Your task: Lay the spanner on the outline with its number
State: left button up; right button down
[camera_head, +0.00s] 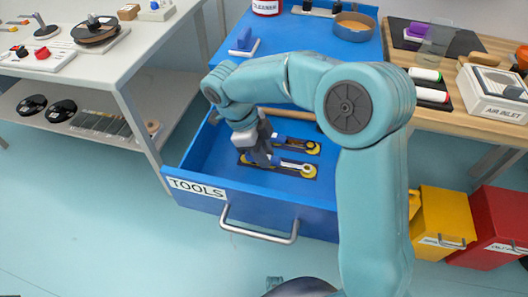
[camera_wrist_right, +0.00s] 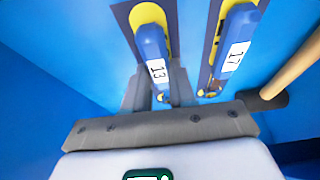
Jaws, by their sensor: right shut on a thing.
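The open blue drawer marked TOOLS (camera_head: 190,190) holds two blue-handled spanners lying side by side. The nearer spanner, with the number 13 (camera_wrist_right: 153,50), lies over or just above a dark outline with a yellow end (camera_wrist_right: 148,14). My right gripper (camera_head: 266,160) reaches down into the drawer; in the wrist view its fingers (camera_wrist_right: 163,98) are shut on spanner 13. The jaws hide that end of it. The other spanner, number 17 (camera_wrist_right: 236,45), lies on its own dark and yellow outline, apart from the fingers. My left gripper is out of view.
A wooden handle (camera_wrist_right: 295,66) lies in the drawer beyond spanner 17. The drawer walls stand close around my gripper. The drawer's front handle (camera_head: 258,236) sticks out. A white bench (camera_head: 150,35) is at left, a wooden bench (camera_head: 450,120) at right.

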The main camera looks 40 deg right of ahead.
jog(key=c, duration=0.9)
grip_release()
jog(key=shift+f, duration=0.1)
jog(key=shift+c, duration=0.2)
jog(key=shift+w+a+r+p, duration=0.15)
jog(key=shift+r+p, duration=0.15)
jog(key=shift+r, duration=0.2)
jog(key=p+v, duration=0.2)
jog(key=v, duration=0.9)
jog(key=shift+p, duration=0.4)
jog(key=shift+r, duration=0.1)
